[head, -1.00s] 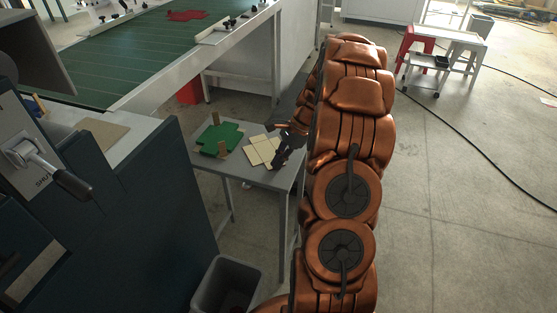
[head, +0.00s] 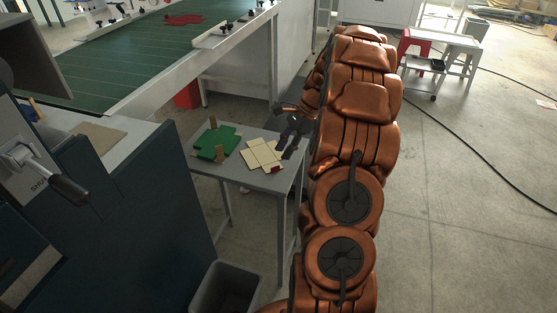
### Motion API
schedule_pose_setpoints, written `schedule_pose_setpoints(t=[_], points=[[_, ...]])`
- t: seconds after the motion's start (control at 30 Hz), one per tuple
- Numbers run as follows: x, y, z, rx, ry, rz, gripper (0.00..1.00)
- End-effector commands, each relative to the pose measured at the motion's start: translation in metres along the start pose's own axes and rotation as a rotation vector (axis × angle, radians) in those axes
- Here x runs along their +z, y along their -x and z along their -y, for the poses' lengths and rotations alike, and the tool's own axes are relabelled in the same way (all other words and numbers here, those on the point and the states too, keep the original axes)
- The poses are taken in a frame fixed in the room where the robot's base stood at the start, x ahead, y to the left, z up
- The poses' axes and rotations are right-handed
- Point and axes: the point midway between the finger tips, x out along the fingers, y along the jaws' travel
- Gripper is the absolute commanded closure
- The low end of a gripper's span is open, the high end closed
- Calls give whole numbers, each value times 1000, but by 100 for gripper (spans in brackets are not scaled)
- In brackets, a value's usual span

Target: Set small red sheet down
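My gripper (head: 290,152), dark and small in view, hangs at the right end of a small grey table, just right of a cream sheet (head: 262,154). A small red patch (head: 277,169) shows at the cream sheet's near right edge, just below the gripper's fingers. It may be the small red sheet, but most of its shape does not show. I cannot tell whether the fingers touch it or whether they are open. Another red sheet (head: 185,20) lies flat on the green conveyor belt at the back.
The grey table (head: 260,182) also bears a green sheet (head: 216,142) with brown pieces. A dark bin (head: 226,288) stands on the floor in front. Blue-grey machine panels (head: 140,200) close off the left. Open floor lies right of my arm.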

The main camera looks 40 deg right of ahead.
Motion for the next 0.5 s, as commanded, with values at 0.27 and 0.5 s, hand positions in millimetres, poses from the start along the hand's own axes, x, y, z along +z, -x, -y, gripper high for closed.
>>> schedule_pose_setpoints(t=[0.27,0.5], points=[[0,43,1,-2,1,-1,69],[0,58,0,0,0,0,69]])
